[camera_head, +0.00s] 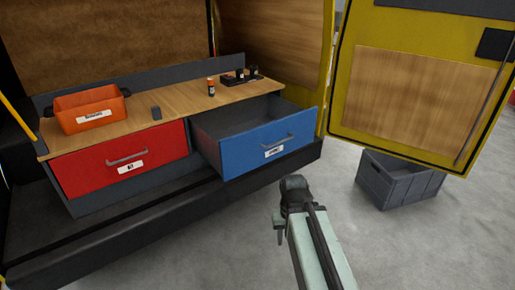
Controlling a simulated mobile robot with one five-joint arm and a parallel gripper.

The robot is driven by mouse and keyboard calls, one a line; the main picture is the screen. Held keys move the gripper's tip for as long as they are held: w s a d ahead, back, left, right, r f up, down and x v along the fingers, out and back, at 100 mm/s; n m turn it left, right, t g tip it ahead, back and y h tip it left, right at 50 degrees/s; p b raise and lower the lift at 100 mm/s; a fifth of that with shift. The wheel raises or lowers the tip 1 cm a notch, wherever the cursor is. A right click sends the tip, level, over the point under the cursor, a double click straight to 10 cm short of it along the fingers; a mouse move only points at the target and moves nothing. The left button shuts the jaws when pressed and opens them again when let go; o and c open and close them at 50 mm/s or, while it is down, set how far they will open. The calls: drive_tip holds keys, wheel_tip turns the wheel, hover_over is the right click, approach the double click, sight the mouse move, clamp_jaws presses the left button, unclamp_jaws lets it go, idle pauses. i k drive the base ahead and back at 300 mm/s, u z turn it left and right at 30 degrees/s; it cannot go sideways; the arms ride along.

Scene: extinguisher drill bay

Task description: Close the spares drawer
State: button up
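The blue drawer (268,146) is pulled well out of the right side of the wooden-topped cabinet. Its grey inside shows and looks empty where I can see it. Its front carries a silver bar handle (278,143) and a small white label too small to read surely. The red drawer (118,160) to its left is shut. My gripper (280,233) hangs below the dark end of my arm, in front of and below the blue drawer, apart from its handle. Its fingers are too small and dark to tell open from shut.
A grey crate (399,181) sits on the floor under the open yellow door (420,95). Floor around my arm is clear.

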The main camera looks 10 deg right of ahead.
sight(237, 138)
drive_tip(key=u, duration=0.1)
drive_tip(key=i, duration=0.95)
drive_tip(key=z, duration=0.05)
